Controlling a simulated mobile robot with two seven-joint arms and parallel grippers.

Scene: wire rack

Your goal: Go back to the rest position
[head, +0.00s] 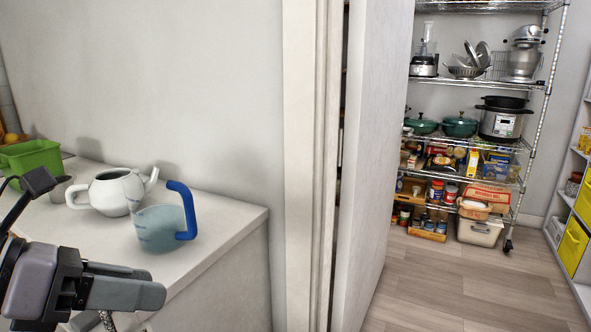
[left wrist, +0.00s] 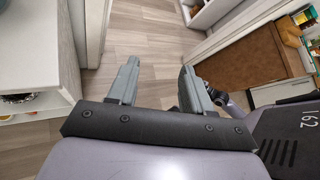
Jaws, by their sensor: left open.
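My left gripper (head: 140,283) comes in at the lower left of the head view, in front of the counter. It is open and holds nothing. In the left wrist view its two fingers (left wrist: 157,82) stand apart with only floor between them. My right gripper is not in view. The wire rack (head: 478,84) stands beyond the doorway at the right of the head view, loaded with pots, appliances and food packages.
A white counter (head: 222,218) holds a measuring cup (head: 160,228) with a blue handle, a white teapot (head: 112,192) and a green bin (head: 30,158). A door edge (head: 375,160) stands right of the counter. Wooden floor (head: 465,280) is clear before the rack.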

